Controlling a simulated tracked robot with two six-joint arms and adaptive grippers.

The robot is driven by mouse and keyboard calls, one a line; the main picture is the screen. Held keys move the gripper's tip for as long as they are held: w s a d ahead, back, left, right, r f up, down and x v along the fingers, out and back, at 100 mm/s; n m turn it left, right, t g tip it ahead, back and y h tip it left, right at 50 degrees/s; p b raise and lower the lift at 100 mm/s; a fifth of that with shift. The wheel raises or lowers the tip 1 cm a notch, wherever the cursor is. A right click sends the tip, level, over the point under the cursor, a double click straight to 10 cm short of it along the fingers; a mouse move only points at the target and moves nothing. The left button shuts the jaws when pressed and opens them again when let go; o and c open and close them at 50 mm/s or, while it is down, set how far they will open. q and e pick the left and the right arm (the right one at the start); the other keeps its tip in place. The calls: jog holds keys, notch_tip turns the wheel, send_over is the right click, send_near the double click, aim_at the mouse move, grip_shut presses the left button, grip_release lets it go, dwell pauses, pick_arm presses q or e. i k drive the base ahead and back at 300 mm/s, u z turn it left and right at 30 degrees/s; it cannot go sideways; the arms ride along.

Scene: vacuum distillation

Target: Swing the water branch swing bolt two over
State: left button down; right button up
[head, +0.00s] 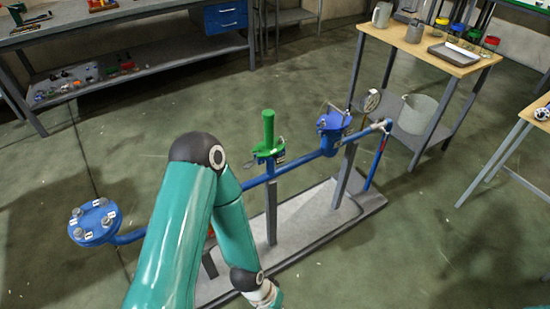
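A blue pipe line (302,166) runs across a grey stand. At its left end is a round blue flange or cover (95,226) with several light metal bolts around its rim. Farther right on the line is a blue fitting (331,143) with metal bolt-like parts on top. I cannot tell which bolt is swing bolt two. One teal arm, which looks like my left, rises from the bottom edge and bends down in front of the line. Its pale wrist end meets the bottom edge, with its fingers out of frame. My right gripper does not show.
A green-handled valve (269,135) stands upright mid-line. The grey base plate (305,228) lies on open floor. A wooden-topped table (432,47) is behind at right; a shelved bench (130,45) is at back left.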

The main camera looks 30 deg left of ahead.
aim_at(250, 164)
jog(key=u, duration=0.1)
jog(key=i, duration=1)
jog(key=u, duration=0.65)
